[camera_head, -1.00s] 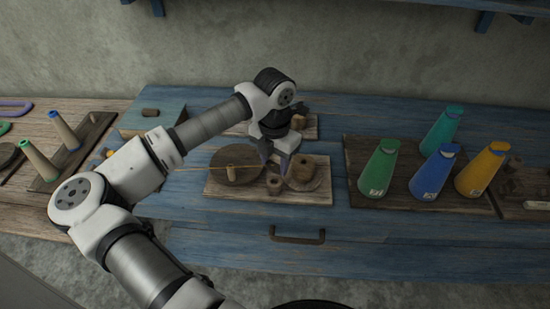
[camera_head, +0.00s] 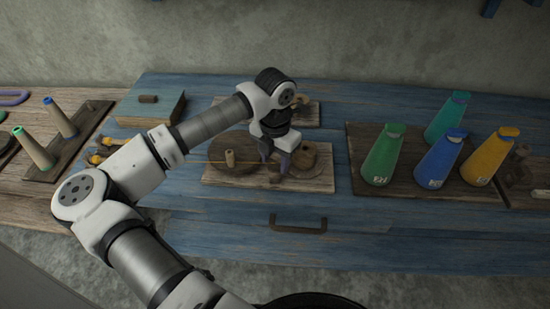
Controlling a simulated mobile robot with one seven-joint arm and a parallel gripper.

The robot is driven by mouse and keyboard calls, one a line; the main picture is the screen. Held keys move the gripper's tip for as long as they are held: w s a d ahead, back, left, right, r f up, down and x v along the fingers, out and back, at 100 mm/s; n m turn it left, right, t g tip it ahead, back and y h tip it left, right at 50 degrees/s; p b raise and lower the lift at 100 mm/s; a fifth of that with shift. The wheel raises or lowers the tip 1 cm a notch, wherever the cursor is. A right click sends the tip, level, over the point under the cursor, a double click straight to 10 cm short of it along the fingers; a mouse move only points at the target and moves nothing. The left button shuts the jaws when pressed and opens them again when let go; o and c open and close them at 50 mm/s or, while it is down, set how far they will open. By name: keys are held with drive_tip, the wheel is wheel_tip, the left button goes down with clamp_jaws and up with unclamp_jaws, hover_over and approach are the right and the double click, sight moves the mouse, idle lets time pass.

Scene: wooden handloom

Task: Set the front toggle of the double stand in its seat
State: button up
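The double stand (camera_head: 322,183) is a pale wooden board on the blue bench with two round dark discs. A small upright peg (camera_head: 230,158) stands on the left disc and a thick wooden cylinder (camera_head: 304,155) on the right one. A small wooden piece, apparently the front toggle (camera_head: 275,179), is at the front middle of the board, mostly hidden by my gripper. My gripper (camera_head: 274,167) points down over it, with purple-grey fingers a little apart. I cannot tell whether they touch or hold the piece. The seat is not clearly visible.
A yellow thread (camera_head: 232,162) runs over the left disc towards my gripper. Another board (camera_head: 305,117) lies behind. Coloured cones, such as the green one (camera_head: 381,158), stand on a dark board to the right. A teal box (camera_head: 150,109) is at the left; a drawer handle (camera_head: 298,224) is in front.

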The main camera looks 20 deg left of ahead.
drive_tip(key=o, duration=0.5)
drive_tip(key=shift+r, duration=0.1)
wheel_tip(320, 180, up, 14)
drive_tip(key=b, duration=0.2)
drive_tip(key=shift+b, duration=0.35)
